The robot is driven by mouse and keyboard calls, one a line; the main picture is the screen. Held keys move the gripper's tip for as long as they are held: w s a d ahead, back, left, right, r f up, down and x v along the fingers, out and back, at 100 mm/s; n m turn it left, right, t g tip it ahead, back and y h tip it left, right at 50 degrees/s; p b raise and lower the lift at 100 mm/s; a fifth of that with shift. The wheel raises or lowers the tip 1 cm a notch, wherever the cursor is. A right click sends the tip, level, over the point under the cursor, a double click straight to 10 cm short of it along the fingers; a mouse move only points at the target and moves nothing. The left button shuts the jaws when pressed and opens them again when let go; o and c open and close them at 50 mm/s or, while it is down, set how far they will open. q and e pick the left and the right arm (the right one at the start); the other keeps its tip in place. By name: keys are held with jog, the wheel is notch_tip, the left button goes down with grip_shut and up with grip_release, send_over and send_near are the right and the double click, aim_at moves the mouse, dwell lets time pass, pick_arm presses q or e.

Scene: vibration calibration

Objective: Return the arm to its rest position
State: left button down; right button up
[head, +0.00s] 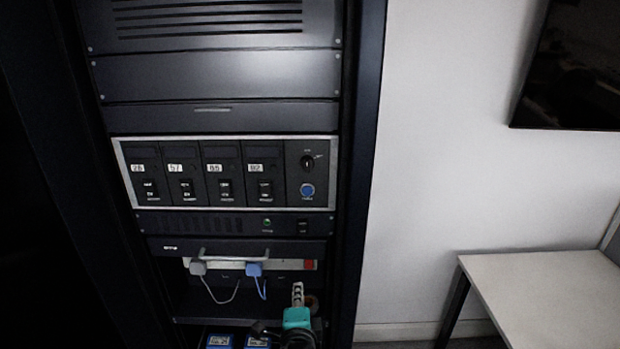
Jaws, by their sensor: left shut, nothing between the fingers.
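A dark, partly cut-off shape at the bottom edge, low in front of the rack, seems to be my left gripper (283,336). Its fingers are hard to make out against the dark shelf; it is shut, and I see nothing held in it. The rest of my left arm is not visible. My right gripper and right arm are not in the picture.
A black equipment rack (212,115) fills the left half, with a switch panel (225,171) and a socket strip (287,265) bearing grey and blue plugs. A teal item (296,317) sits low in it. A white table (550,290) stands right.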

pick_arm(q)
jog(key=s+a+f+n+g+y+b, duration=0.1)
jog(key=s+a+f+n+g+y, duration=0.15)
jog(key=a+n, duration=0.4)
jog(key=s+a+f+n+g+h+b, duration=0.1)
jog(key=s+a+f+n+g, duration=0.2)
jog(key=s, duration=0.5)
jog(key=s+a+f+n+g+h+b, duration=0.2)
jog(key=s+a+f+n+g, duration=0.1)
jog(key=s+a+f+n, duration=0.2)
jog(key=s+n, duration=0.2)
jog(key=s, duration=0.1)
jog(key=shift+s+a, duration=0.2)
jog(key=shift+s, duration=0.15)
